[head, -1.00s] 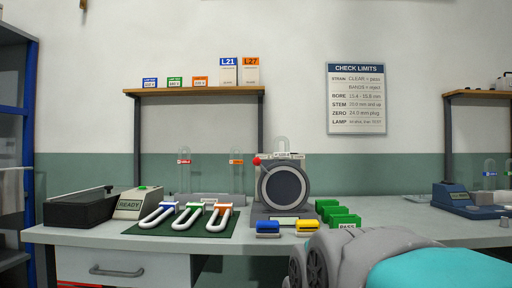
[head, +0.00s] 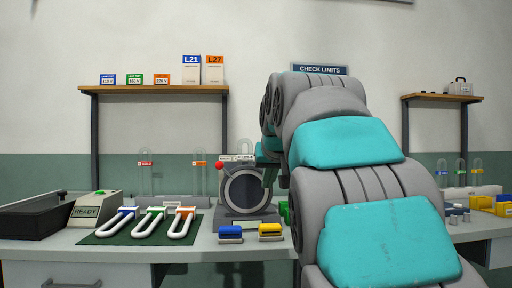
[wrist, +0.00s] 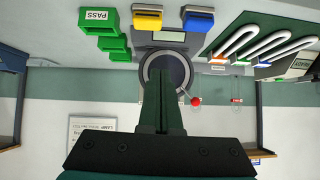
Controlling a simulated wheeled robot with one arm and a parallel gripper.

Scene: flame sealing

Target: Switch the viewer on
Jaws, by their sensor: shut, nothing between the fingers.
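The viewer (head: 244,215) is a grey device on the bench with a large round dark window and a red-knobbed lever (head: 219,166) at its upper left. In the wrist view, which is upside down, the shut, empty fingers (wrist: 161,78) overlap the viewer's round window (wrist: 178,68). The red knob (wrist: 195,101) shows to the right of the fingers, apart from them. I cannot tell whether the fingers touch the viewer.
Blue (head: 230,234) and yellow (head: 270,232) blocks stand in front of the viewer. Green PASS trays (wrist: 98,20) sit beside it, mostly hidden by my arm in the head view. White U-shaped tubes (head: 151,222) lie on a green mat (head: 104,238) at left. A READY box (head: 93,207) stands beyond.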

